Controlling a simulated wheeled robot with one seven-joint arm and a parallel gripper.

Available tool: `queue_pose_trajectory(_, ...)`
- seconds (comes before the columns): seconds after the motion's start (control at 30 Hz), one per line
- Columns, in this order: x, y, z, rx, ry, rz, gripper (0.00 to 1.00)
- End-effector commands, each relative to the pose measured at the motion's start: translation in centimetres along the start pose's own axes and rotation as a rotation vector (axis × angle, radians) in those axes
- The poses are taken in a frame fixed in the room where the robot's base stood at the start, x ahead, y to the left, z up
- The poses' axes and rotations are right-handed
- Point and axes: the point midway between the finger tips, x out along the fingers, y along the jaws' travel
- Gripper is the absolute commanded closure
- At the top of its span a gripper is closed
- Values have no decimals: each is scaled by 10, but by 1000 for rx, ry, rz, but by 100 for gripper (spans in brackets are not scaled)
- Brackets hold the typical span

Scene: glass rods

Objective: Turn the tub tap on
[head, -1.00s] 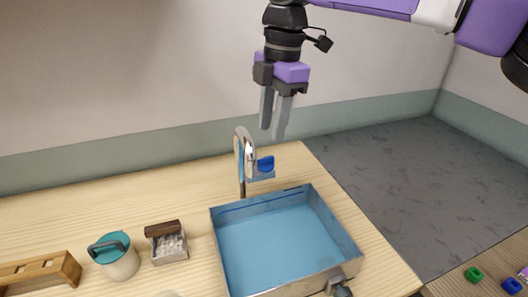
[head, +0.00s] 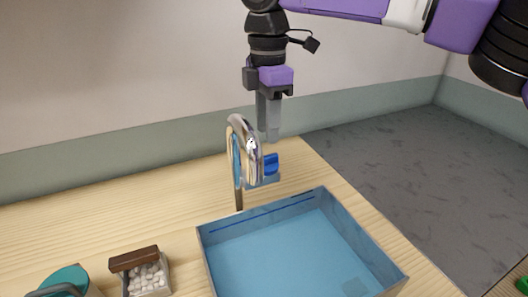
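The tub tap (head: 243,140) is a chrome gooseneck spout standing on the wooden top behind the tub. A blue lever (head: 271,163) sits on its right side. The blue-lined tub (head: 290,245) is in front of the tap, and I see no water in it. My gripper (head: 269,138) points down, with its grey fingertips just above the blue lever in the picture. The fingers overlap from this angle, so the gap between them is hidden. I cannot tell the depth between fingertips and lever, or whether they touch.
A small box of white pebbles with a brown block (head: 134,259) on it stands left of the tub. A teal-lidded pot (head: 66,279) is at the lower left, partly cut off. The wooden top (head: 120,215) behind them is clear.

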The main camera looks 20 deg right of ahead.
Motion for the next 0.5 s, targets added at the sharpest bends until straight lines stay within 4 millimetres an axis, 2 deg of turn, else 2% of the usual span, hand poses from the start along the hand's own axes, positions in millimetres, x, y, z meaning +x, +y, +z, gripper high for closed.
queue_pose_trajectory(0.3, 48, -1, 0, -1, 2, -3, 65)
queue_pose_trajectory(0.5, 64, -1, 0, -2, 0, -2, 65)
